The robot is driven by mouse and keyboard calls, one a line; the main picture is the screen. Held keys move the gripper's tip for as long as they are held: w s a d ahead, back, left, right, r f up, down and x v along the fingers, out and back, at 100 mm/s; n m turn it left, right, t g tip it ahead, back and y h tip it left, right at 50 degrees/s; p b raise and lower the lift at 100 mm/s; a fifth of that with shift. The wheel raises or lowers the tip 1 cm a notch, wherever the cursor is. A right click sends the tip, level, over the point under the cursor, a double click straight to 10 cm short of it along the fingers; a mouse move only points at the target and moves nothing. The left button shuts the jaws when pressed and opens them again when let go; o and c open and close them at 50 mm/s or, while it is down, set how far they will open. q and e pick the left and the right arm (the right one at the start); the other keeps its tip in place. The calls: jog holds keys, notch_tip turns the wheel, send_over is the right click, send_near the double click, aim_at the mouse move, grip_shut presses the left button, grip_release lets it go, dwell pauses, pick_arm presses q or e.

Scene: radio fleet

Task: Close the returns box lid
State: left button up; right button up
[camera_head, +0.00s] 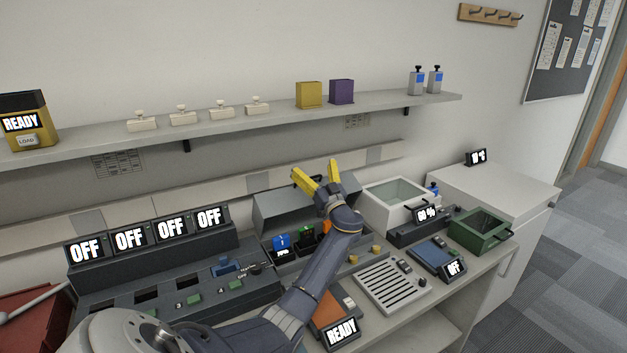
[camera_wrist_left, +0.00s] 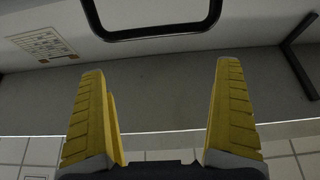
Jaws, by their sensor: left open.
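No box in view carries a readable returns label, so I cannot tell for certain which one it is. A grey raised panel (camera_head: 272,211), which looks like an upright lid, stands behind the small blue, green and red units in the head view. My left gripper (camera_head: 315,171) is open, its yellow fingers spread in front of and above this panel, below the wall shelf. Its arm hides part of the panel and units. In the left wrist view the open fingers (camera_wrist_left: 161,110) have nothing between them. My right gripper is not in view.
The wall shelf (camera_head: 230,121) runs above the gripper. A white box (camera_head: 375,206) and a green box (camera_head: 467,233) stand to the right, a red box (camera_head: 38,315) at far left. A charger row with OFF displays (camera_head: 172,230) lies left of my arm.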

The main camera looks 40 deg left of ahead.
pick_arm(q)
jog(key=shift+r, duration=2.4)
